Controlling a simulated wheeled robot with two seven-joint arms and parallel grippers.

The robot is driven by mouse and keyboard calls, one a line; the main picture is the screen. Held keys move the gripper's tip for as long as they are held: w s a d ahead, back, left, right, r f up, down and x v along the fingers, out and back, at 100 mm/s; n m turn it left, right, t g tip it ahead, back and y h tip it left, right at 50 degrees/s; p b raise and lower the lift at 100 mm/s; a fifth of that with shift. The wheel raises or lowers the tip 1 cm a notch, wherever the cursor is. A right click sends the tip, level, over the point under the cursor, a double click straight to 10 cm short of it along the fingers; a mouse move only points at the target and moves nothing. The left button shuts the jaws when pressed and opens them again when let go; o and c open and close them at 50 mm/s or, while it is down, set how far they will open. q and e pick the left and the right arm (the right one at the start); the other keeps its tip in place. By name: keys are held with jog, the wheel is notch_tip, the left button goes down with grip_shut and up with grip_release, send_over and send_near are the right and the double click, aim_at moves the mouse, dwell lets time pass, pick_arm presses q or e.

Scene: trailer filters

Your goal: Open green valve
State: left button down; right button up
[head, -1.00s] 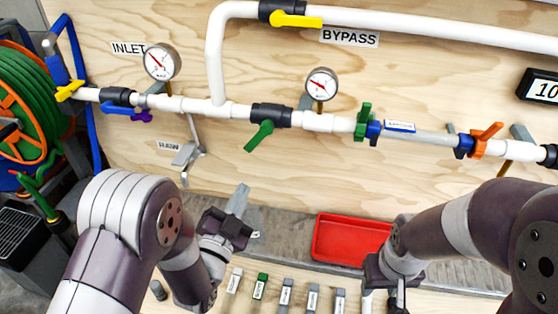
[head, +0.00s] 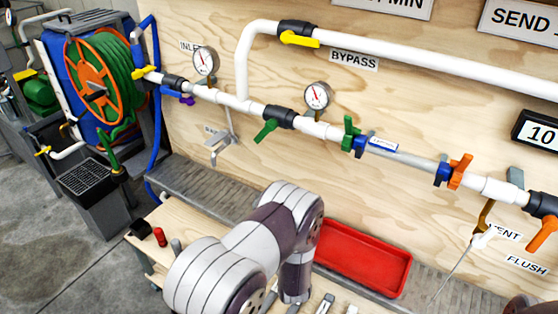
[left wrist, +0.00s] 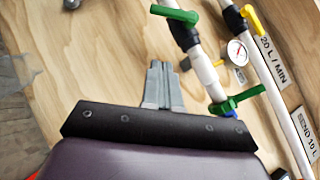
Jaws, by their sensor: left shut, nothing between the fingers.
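The green valve handle (head: 266,131) hangs down and left from a black valve body (head: 279,118) on the white pipe, below the bypass branch. In the left wrist view a green lever (left wrist: 175,14) juts left from a black valve at the top, apart from my fingers. A second green handle (head: 349,133) sits by a blue fitting further right; it also shows in the left wrist view (left wrist: 240,98). My left gripper (left wrist: 162,66) is shut and empty in front of the bare plywood. In the head view my own arm hides it. My right gripper is out of view.
A red tray (head: 362,258) lies on the ledge below the pipe. Gauges (head: 317,96), a yellow bypass handle (head: 301,40) and an orange handle (head: 460,171) line the pipework. A hose reel (head: 95,85) stands at left. The plywood below the pipe is mostly clear.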

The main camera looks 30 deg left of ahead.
aim_at(263, 133)
pick_arm(q)
jog(key=s+p+x, duration=0.1)
jog(key=x, duration=0.5)
jog(key=a+r+p+x, duration=0.1)
jog(key=p+x, duration=0.1)
jog(key=x, duration=0.4)
jog(key=shift+s+a+r, duration=0.15)
jog(key=shift+a+r, duration=0.15)
jog(key=shift+a, duration=0.15)
